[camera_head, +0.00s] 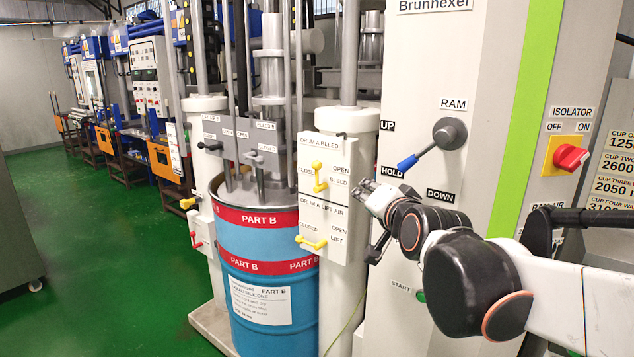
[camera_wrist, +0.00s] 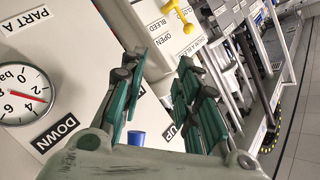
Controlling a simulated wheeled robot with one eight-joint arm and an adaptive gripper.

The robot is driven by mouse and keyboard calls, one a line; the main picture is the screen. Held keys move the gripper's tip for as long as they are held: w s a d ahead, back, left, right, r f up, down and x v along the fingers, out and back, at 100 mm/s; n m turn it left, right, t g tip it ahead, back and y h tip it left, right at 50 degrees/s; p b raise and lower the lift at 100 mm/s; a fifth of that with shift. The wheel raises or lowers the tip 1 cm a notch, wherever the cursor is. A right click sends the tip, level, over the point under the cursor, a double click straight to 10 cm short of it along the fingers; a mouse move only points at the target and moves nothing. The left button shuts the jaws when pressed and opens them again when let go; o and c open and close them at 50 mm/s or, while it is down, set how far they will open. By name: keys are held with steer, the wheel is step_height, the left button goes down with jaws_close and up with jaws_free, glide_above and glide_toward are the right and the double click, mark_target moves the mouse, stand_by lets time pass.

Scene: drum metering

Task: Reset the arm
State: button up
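My gripper (camera_head: 368,190) is at the end of my arm, in front of the machine's white panel, below and left of the RAM lever (camera_head: 428,147). In the wrist view my gripper (camera_wrist: 163,85) has its green-padded fingers spread apart with nothing held between them. The RAM lever has a grey hub and a blue handle that points down-left toward the HOLD label. Its blue tip (camera_wrist: 137,137) shows in the wrist view below the gap between the fingers. The gripper looks apart from the lever.
The yellow DRUM A BLEED lever (camera_head: 319,177) and yellow lift-air lever (camera_head: 311,243) are just left of my gripper. A blue PART B drum (camera_head: 262,300) stands beyond. A red isolator knob (camera_head: 571,157) is at right. A gauge (camera_wrist: 20,95) shows in the wrist view. Green floor lies open at left.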

steer(key=s+d+f+n+g+h, duration=0.1)
steer(key=s+d+f+n+g, duration=0.1)
steer(key=s+f, duration=0.3)
steer(key=s+d+f+n+g, duration=0.3)
steer(key=s+f, duration=0.3)
steer(key=s, duration=0.7)
steer(key=s+d+f+n+g+h, duration=0.1)
steer(key=s+d+f+n+g, duration=0.1)
steer(key=s+f, duration=0.4)
steer(key=s+g+p, duration=0.1)
steer(key=s, duration=0.2)
steer(key=shift+s+d+f+h, duration=0.25)
steer(key=shift+h, duration=0.05)
steer(key=shift+o, duration=0.3)
